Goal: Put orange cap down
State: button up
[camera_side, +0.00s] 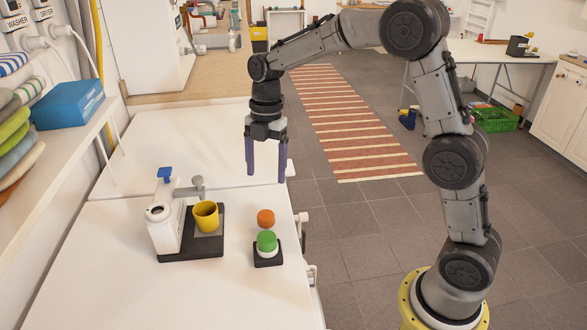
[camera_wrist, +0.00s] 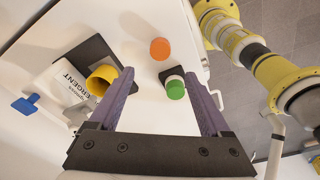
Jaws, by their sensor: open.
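The orange cap (camera_side: 265,217) sits on the white table just behind a small dark base. It also shows in the wrist view (camera_wrist: 160,48), near the top middle between my fingers' lines. My gripper (camera_side: 265,178) is open and empty, with its purple fingers pointing down, well above the table and the cap. The fingers also show in the wrist view (camera_wrist: 160,90), spread wide with nothing between them.
A green cap (camera_side: 267,241) tops a white piece on the dark base (camera_side: 268,258). To the left, a yellow cup (camera_side: 206,216) and a white detergent bottle (camera_side: 164,228) stand on a dark tray (camera_side: 190,254). The table's right edge is close to the cap.

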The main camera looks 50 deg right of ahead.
jog(key=s+r+m+t, duration=0.3)
jog(key=s+r+m, duration=0.55)
jog(key=s, duration=0.45)
jog(key=s+f+m+t+h, duration=0.1)
jog(key=s+m+t, duration=0.2)
jog(key=s+m, duration=0.9)
jog(key=shift+s+d+f, duration=0.25)
jog(key=shift+s, duration=0.85)
